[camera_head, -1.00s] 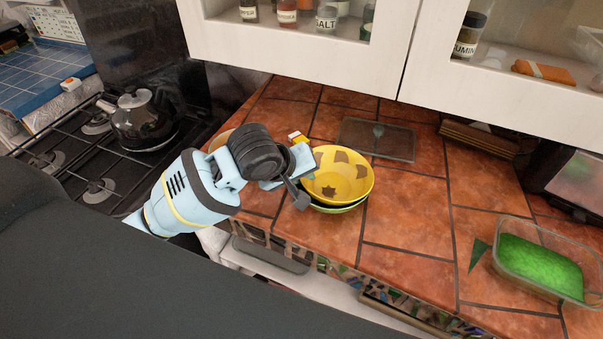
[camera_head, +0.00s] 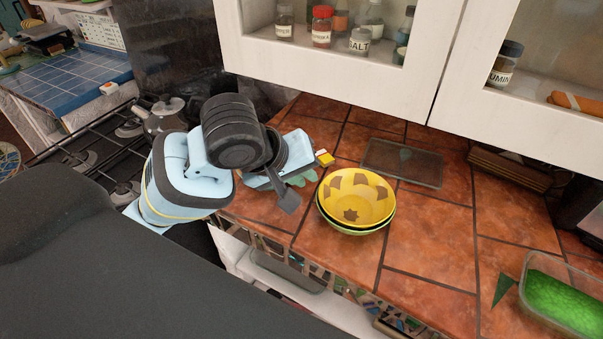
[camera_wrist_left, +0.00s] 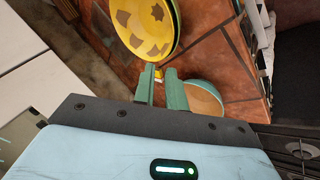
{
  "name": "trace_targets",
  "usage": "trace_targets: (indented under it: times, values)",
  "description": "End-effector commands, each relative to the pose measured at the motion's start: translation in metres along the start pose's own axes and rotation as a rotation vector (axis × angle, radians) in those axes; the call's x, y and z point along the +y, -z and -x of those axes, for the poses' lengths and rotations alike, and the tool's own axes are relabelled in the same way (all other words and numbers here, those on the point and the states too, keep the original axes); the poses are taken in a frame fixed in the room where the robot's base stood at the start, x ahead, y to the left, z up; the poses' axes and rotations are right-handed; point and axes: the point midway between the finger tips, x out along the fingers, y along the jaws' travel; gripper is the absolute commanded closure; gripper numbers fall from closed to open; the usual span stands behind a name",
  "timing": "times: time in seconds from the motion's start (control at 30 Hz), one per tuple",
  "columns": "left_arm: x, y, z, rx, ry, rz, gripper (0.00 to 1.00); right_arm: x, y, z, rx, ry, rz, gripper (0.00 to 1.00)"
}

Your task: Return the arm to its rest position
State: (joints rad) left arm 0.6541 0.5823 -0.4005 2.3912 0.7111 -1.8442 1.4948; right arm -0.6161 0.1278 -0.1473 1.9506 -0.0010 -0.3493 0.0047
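My left arm comes in from the left in the head view. Its gripper (camera_head: 303,178) is above the tiled counter, left of the stacked bowls and clear of them. In the left wrist view its two green fingers (camera_wrist_left: 160,88) stand slightly apart with nothing between them. My right gripper is in neither view. A yellow bowl with brown patches (camera_head: 357,197) sits nested in a green bowl (camera_head: 355,232) on the counter. The yellow bowl also shows in the left wrist view (camera_wrist_left: 145,25).
A small yellow object (camera_head: 325,158), a glass lid (camera_head: 402,163) and a glass container with green contents (camera_head: 563,300) are on the counter. A kettle (camera_head: 163,115) stands on the stove. White cabinets (camera_head: 330,70) hang above.

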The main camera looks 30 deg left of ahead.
Motion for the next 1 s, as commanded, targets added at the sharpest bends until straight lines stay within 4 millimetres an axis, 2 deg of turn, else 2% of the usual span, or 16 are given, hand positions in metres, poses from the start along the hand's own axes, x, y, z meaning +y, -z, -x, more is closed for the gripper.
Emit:
trace_targets:
  times: [0.57, 0.67, 0.77, 1.0]
  values:
    - [-0.003, -0.004, -0.003, -0.007, 0.001, -0.011, 0.87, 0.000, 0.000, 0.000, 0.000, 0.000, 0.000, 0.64]
    - [-0.012, -0.016, -0.014, -0.027, 0.004, -0.048, 0.87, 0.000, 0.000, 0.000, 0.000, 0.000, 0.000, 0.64]
    - [-0.027, -0.036, -0.031, -0.057, 0.007, -0.114, 0.87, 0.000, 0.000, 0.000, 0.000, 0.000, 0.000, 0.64]
    - [-0.080, -0.091, -0.066, -0.116, 0.040, -0.294, 0.87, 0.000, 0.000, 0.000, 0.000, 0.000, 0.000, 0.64]
